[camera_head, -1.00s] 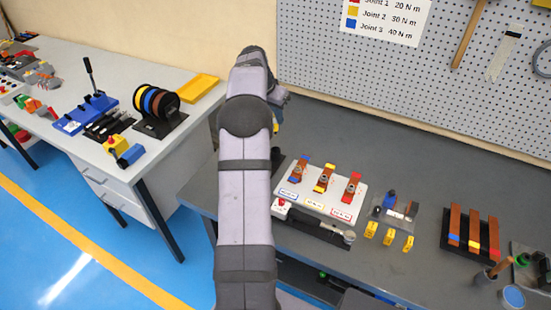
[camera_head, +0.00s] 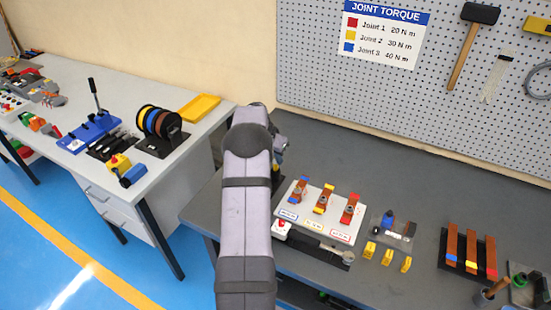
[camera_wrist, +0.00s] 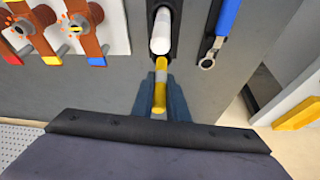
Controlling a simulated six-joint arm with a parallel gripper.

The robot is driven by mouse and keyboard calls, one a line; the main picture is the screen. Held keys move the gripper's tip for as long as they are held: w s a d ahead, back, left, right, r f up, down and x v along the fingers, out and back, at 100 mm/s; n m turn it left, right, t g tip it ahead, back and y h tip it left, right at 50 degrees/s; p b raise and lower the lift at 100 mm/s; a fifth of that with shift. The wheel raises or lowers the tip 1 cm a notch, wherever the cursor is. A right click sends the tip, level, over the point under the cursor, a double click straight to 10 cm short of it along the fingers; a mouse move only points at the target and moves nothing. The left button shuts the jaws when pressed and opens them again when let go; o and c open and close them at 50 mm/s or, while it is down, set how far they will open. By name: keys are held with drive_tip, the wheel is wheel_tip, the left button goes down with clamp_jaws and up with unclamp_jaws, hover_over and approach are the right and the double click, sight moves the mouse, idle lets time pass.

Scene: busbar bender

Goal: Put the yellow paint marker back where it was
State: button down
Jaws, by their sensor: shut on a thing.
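In the wrist view, my gripper (camera_wrist: 161,82) is shut on the yellow paint marker (camera_wrist: 159,98), which has a pale grey band. The marker points away from my palm, between the two dark blue fingers. Just beyond its far end is a white cylinder (camera_wrist: 161,32) in a black holder (camera_wrist: 151,12). I cannot tell whether the marker touches the cylinder or is part of it. In the head view, my arm hides the marker and most of my gripper.
A blue-handled wrench (camera_wrist: 217,38) lies right of the holder. The white board (camera_head: 318,222) with copper bars stands to the left in the wrist view. In the head view, yellow blocks (camera_head: 387,257) and a bar rack (camera_head: 447,264) stand farther right.

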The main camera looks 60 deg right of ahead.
drive_tip(key=shift+f, duration=0.6)
drive_tip(key=shift+f+b, duration=0.4)
drive_tip(key=shift+f, duration=0.15)
drive_tip(key=shift+f, duration=0.15)
drive_tip(key=c, duration=1.7)
unclamp_jaws()
drive_tip(key=shift+c, duration=0.2)
drive_tip(key=shift+r, duration=0.2)
